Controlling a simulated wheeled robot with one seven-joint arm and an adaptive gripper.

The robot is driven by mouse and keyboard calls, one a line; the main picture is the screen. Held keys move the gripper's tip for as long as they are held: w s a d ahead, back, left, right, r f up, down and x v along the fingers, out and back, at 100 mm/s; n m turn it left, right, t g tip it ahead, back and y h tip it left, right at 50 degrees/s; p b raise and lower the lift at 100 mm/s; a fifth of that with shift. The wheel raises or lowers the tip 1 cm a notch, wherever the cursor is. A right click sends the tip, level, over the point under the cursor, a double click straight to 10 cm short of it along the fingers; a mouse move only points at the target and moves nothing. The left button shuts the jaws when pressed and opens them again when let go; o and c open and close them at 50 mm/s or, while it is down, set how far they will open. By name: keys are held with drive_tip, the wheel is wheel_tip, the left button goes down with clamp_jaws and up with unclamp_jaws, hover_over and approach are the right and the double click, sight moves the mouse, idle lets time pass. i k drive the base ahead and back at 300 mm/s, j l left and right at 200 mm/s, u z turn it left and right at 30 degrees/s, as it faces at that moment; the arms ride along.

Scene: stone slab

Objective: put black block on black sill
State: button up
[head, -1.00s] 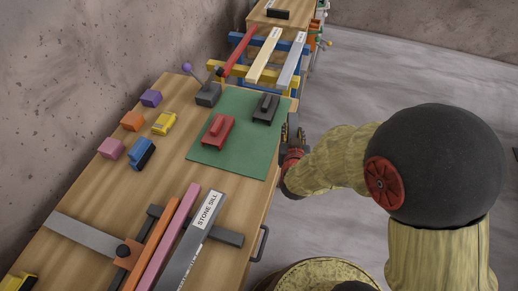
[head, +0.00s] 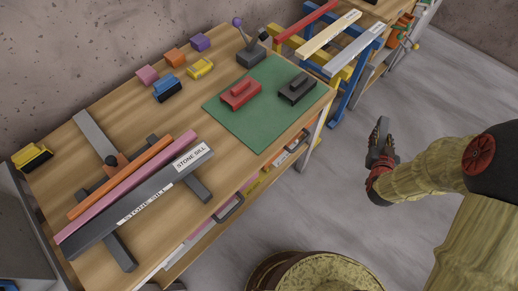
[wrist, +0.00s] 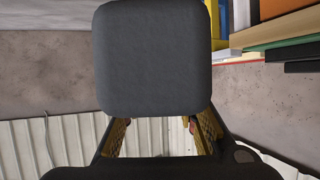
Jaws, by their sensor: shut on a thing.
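A dark grey-black block (wrist: 155,60) fills the upper middle of the wrist view, and my gripper (wrist: 160,125) is shut on it. The block hides the fingertips. In the head view my gripper (head: 382,148) is over the floor, right of the table and apart from it, with the block barely distinguishable. A long dark sill (head: 140,208) labelled "STONE SILL" lies on the near left part of the table, across dark supports, beside pink and orange strips. Its top is bare apart from the labels.
A green mat (head: 258,132) holds a red tool-like piece (head: 240,93) and a black one (head: 297,89). Small coloured blocks and a yellow piece (head: 32,157) stand along the wall side. Blue and yellow trestles (head: 347,85) carry long strips. A round stand (head: 320,272) is at the front.

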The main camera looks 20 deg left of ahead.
sight(140, 196)
drive_tip(key=l+u, duration=0.15)
drive_tip(key=u, duration=0.3)
drive_tip(key=l+u, duration=0.15)
drive_tip(key=u, duration=0.3)
drive_tip(key=l+u, duration=0.15)
drive_tip(key=u, duration=0.35)
